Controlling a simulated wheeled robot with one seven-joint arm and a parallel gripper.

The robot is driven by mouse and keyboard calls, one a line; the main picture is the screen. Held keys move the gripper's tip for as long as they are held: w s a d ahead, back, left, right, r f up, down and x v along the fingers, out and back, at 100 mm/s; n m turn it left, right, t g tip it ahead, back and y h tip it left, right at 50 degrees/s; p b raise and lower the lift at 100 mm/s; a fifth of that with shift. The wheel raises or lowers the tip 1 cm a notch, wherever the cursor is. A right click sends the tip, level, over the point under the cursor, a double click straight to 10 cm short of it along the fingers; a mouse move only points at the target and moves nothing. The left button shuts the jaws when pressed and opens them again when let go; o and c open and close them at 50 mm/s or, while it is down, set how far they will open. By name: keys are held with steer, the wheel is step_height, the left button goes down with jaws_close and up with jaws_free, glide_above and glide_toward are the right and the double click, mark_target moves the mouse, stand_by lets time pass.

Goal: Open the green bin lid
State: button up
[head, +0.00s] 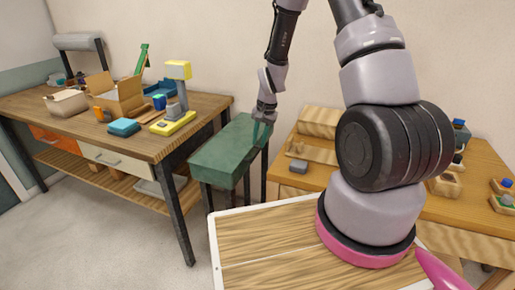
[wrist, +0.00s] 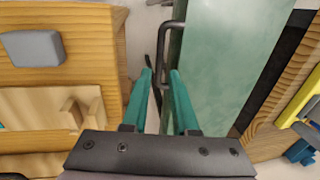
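The green bin (head: 222,150) is a long box on dark legs between the two tables. Its green lid (wrist: 225,60) fills the upper right of the wrist view and looks shut. A black bar handle (wrist: 162,45) runs along the lid's left edge there. My gripper (wrist: 161,72) has two teal fingers spread apart, with the handle's lower end showing between the tips. I cannot tell whether they touch it. In the head view my gripper (head: 262,132) points down at the bin's right end, and its fingertips are hard to make out.
A wooden workbench (head: 60,113) with a cardboard box (head: 118,100), a yellow-and-grey device (head: 175,122) and a blue block (head: 124,127) stands left. A wooden table (head: 290,183) with a grey block (head: 299,166) is close on the right. Bare floor (head: 120,225) lies front left.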

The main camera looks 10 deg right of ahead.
mark_target(257, 152)
steer(key=shift+w+a+f, duration=0.1)
steer(key=shift+a+f, duration=0.05)
steer(key=shift+f, duration=0.85)
steer(key=shift+w+a+f, duration=0.1)
steer(key=shift+a+f, duration=0.05)
steer(key=shift+f, duration=0.8)
jaws_close()
